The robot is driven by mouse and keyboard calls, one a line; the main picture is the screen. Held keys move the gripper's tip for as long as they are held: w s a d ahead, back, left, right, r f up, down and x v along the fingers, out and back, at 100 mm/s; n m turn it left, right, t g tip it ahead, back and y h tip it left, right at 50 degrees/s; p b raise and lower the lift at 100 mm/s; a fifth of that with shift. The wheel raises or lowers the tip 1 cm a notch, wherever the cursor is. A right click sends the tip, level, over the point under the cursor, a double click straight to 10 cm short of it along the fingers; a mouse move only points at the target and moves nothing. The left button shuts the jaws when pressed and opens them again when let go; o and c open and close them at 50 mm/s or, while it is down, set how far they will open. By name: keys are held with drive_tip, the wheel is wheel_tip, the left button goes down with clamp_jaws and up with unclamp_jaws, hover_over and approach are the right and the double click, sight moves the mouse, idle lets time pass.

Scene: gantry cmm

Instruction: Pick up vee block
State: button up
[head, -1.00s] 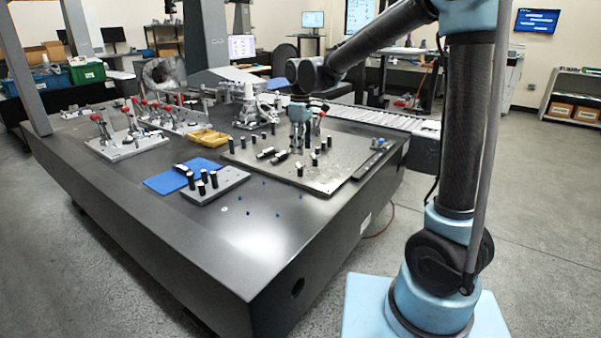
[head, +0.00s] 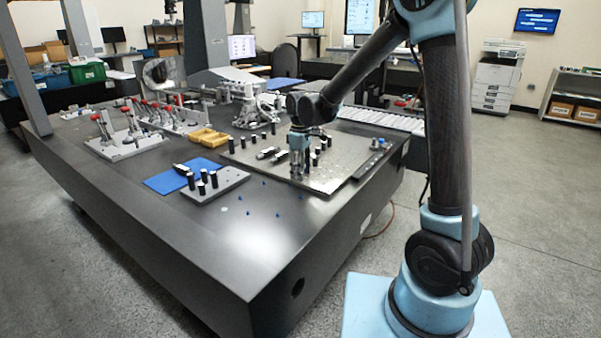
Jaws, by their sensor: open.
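I cannot single out the vee block for certain at this size. Small dark and silver pieces (head: 266,153) lie near the middle of the grey fixture plate (head: 240,157), among upright black posts, and one of them may be it. My gripper (head: 297,177) points down over the front part of this plate, to the right of and nearer than those pieces. Its fingers look empty and apart. Whether the fingertips touch the plate or a post is unclear, and the gripper hides what is directly behind it.
A smaller grey block with black posts (head: 228,180) and a blue mat (head: 160,184) lie to the left. The dark table's front left (head: 190,240) is clear.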

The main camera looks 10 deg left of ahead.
clamp_jaws()
drive_tip(key=shift+r, duration=0.1)
idle(0.3)
